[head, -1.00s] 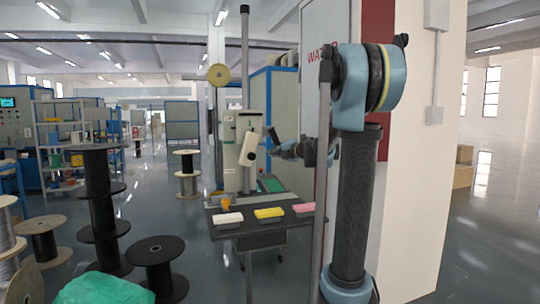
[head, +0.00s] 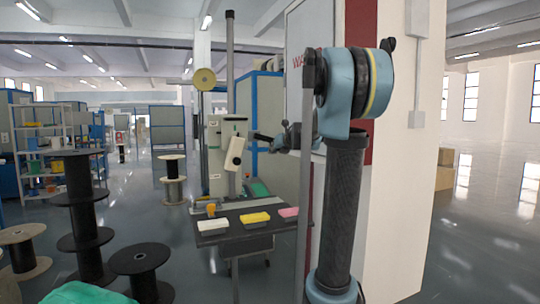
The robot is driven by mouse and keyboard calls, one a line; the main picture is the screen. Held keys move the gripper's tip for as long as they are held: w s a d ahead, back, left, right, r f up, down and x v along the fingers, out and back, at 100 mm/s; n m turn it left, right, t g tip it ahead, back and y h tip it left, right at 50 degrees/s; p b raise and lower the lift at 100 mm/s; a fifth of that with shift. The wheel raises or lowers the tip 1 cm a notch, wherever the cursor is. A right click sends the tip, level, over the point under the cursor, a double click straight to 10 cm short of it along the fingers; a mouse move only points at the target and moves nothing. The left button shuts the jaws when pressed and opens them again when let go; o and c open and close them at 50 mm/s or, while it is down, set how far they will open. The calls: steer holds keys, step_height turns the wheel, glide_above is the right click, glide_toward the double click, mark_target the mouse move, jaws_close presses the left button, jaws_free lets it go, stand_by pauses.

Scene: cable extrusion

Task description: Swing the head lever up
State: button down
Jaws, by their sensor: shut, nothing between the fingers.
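The machine (head: 214,160) stands beyond the dark table, grey-white with a tall dark post. A white tilted head piece (head: 235,152) sits on its right side, its upper end leaning right. I take this for the head with the lever, but the lever itself is too small to tell apart. My gripper (head: 254,135) is small and dark, just right of the head's upper end. It looks shut and holds nothing. Whether it touches the head cannot be told.
The dark table (head: 225,237) in front carries white (head: 214,226), yellow (head: 254,218) and pink (head: 288,212) blocks. Black spools (head: 140,258) stand at left, a wall pillar (head: 400,190) at right.

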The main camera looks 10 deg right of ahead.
steer(key=shift+w+d+r, duration=0.1)
steer(key=shift+d+r, duration=0.15)
steer(key=shift+r, duration=0.2)
stand_by(0.4)
steer(key=shift+d, duration=0.1)
